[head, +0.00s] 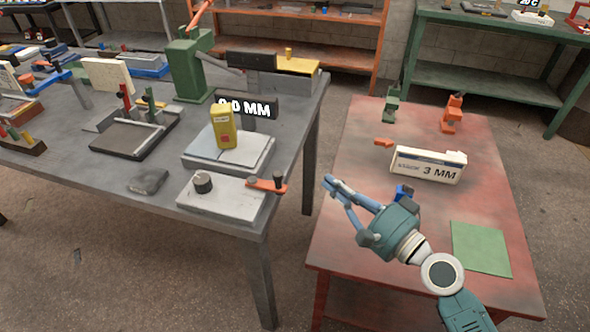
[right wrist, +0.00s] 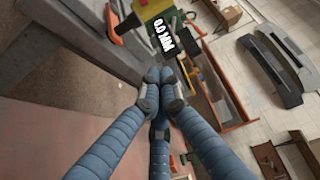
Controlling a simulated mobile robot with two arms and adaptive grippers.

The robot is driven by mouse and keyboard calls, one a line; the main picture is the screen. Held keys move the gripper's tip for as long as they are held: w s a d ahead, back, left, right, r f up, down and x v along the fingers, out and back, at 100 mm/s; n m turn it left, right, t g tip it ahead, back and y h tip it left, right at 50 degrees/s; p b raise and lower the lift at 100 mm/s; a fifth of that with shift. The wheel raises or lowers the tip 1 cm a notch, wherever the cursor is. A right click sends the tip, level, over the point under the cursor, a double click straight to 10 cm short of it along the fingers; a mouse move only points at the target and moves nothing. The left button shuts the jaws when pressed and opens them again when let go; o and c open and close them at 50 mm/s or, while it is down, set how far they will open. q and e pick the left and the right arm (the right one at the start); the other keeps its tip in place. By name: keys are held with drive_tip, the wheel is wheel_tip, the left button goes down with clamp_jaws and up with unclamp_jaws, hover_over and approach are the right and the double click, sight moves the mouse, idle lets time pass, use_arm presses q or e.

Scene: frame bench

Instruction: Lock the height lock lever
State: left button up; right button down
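An orange lever (head: 266,185) lies across the right end of a light grey block (head: 228,207) with a black knob (head: 203,182), at the near right corner of the grey bench. I cannot tell for sure that it is the height lock lever. A yellow device (head: 223,127) stands on a grey plate just behind, by a "0.0 MM" display (head: 247,106); the display also shows in the right wrist view (right wrist: 163,36). My right gripper (head: 329,182) is shut and empty, right of the lever and apart from it; its fingertips meet in the right wrist view (right wrist: 159,75). My left gripper is out of view.
The red table (head: 345,235) under my right arm holds a white "3 MM" box (head: 428,164), a green sheet (head: 481,248) and small orange and green parts. A gap separates it from the grey bench (head: 110,190). A green press (head: 186,70) stands further back.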

use_arm(q)
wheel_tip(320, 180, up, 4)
drive_tip(key=p, duration=0.4)
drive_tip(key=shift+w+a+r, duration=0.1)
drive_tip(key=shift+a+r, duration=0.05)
use_arm(e)
drive_tip(key=w+a, duration=0.4)
drive_tip(key=a, duration=0.4)
drive_tip(key=shift+w+a, duration=0.25)
drive_tip(key=shift+w, duration=0.15)
drive_tip(key=shift+f, duration=0.1)
use_arm(q)
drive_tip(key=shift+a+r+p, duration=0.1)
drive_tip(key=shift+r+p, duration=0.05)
drive_tip(key=shift+p, duration=0.15)
use_arm(e)
drive_tip(key=shift+s, duration=0.1)
